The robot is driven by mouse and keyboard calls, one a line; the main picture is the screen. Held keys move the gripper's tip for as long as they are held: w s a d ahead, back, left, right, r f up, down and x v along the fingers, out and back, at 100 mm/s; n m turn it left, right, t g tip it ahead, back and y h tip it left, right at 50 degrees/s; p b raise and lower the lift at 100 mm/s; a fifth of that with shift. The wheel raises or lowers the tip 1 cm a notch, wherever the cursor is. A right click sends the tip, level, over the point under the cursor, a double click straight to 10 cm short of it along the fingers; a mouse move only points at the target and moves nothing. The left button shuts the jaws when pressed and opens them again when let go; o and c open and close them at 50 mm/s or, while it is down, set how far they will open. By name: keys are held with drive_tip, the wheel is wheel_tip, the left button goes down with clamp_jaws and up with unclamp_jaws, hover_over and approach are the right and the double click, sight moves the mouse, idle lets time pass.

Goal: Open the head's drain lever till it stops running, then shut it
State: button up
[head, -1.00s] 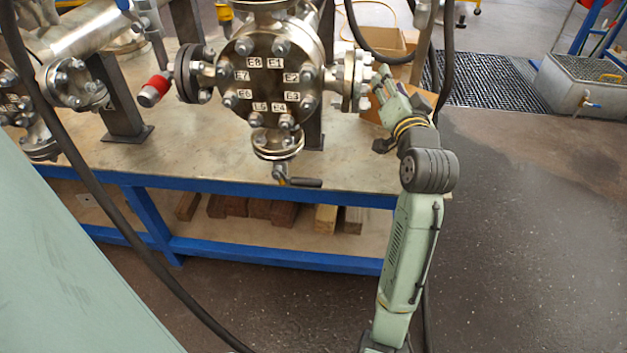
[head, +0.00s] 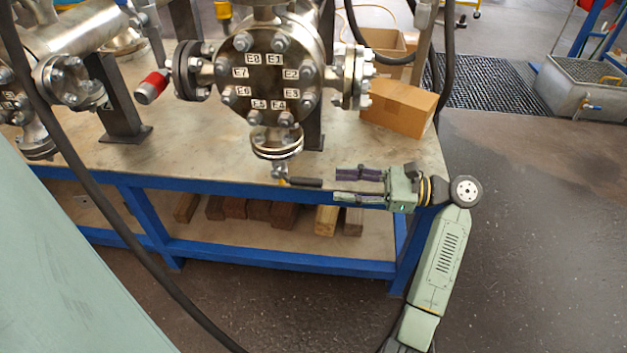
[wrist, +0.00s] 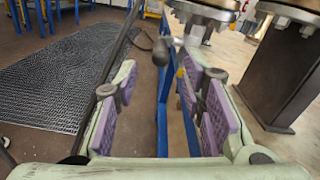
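The vessel head (head: 270,105) is a round bolted flange with labels around its face. A drain valve (head: 279,168) hangs under its bottom flange. The drain lever (head: 305,182) has a black grip and lies about level, pointing right. I see no stream below it. My gripper (head: 337,185) is open and empty, its fingers pointing left, just right of the lever's tip. In the wrist view the lever's dark end (wrist: 161,52) shows ahead between the purple-padded fingers (wrist: 160,78), apart from them.
The blue-framed bench (head: 220,185) runs below the vessel, its front edge close to my gripper. A cardboard box (head: 398,106) sits at its right end. Dark hoses hang nearby.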

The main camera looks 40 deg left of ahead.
sight(314, 179)
drive_tip(key=x, duration=0.7)
drive_tip(key=shift+a, duration=0.15)
drive_tip(key=shift+c, duration=0.3)
clamp_jaws()
idle(0.4)
